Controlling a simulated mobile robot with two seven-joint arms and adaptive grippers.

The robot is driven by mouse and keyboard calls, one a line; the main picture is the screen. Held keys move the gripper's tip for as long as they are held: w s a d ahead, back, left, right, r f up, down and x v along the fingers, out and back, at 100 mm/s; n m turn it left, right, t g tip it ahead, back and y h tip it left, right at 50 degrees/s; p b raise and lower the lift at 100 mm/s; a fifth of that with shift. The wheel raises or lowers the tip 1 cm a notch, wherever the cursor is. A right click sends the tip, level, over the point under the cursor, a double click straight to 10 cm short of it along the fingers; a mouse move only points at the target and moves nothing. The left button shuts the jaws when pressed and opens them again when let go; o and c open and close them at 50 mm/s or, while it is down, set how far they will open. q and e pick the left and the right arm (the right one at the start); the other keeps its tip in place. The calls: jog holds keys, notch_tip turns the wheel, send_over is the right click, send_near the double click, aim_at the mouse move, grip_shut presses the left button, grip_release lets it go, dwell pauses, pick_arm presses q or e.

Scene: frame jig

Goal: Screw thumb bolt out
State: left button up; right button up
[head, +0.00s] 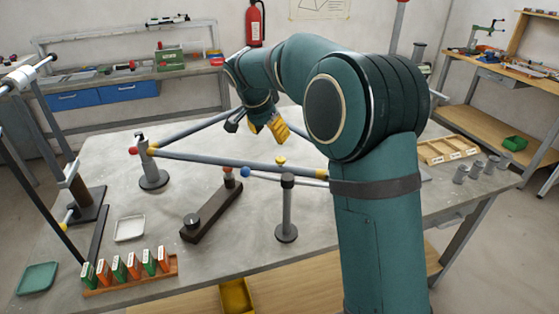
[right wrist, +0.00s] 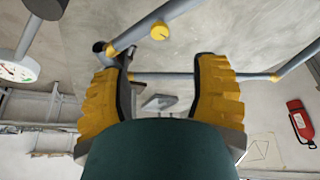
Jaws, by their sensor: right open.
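A yellow thumb bolt (head: 281,160) stands on the long grey tube (head: 220,162) of the frame jig, close to an upright post (head: 287,208). In the right wrist view its round yellow head (right wrist: 160,31) shows against the tube. My right gripper (head: 269,128) is above and behind that tube, apart from the bolt. Its yellow fingers (right wrist: 157,68) are spread, with nothing held between them. The bolt head lies beyond the fingertips in the wrist view. The bolt's thread is hidden. My left gripper is not in view.
My right arm covers the table's right middle. A post with a round base (head: 153,179) carries the tubes' left end. A dark bar (head: 212,213), a white tray (head: 130,229) and a rack of coloured boxes (head: 130,274) stand in front. Several grey cups (head: 476,168) stand right.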

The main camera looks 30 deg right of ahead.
aim_at(280, 159)
jog(key=b+x, duration=0.2)
jog(key=x, duration=0.9)
grip_shut()
